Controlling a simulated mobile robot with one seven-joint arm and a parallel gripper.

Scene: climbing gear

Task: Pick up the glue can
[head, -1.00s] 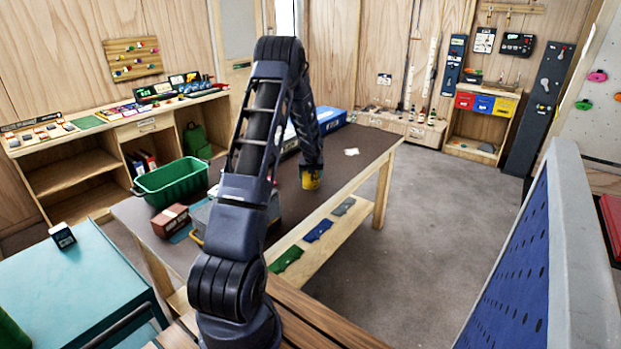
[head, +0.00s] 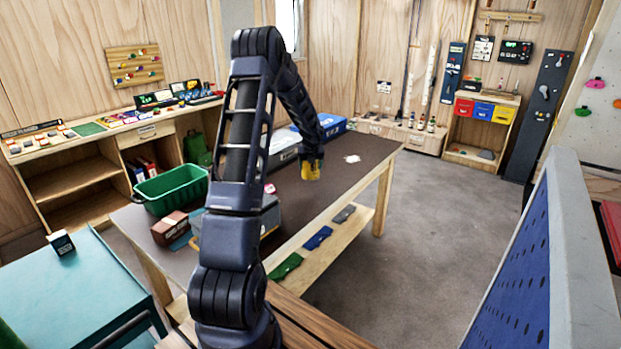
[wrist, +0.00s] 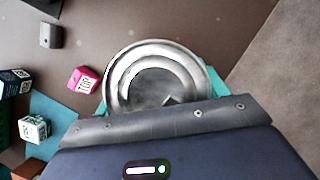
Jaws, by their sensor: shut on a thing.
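The glue can shows in the head view as a small yellow can (head: 310,172) below the end of my arm. In the wrist view its round silver lid (wrist: 150,72) faces the camera. My gripper (head: 312,158) is shut on the can, with teal finger parts showing at both sides of the lid. The can appears to be held a little above the brown table (head: 345,180). Its label and lower side are mostly hidden.
A green bin (head: 171,188), a reddish-brown box (head: 169,228) and a blue box (head: 333,125) stand on the table. The wrist view shows a pink box (wrist: 83,79) and a white-teal box (wrist: 34,128) near the can. Open floor (head: 430,250) lies right of the table.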

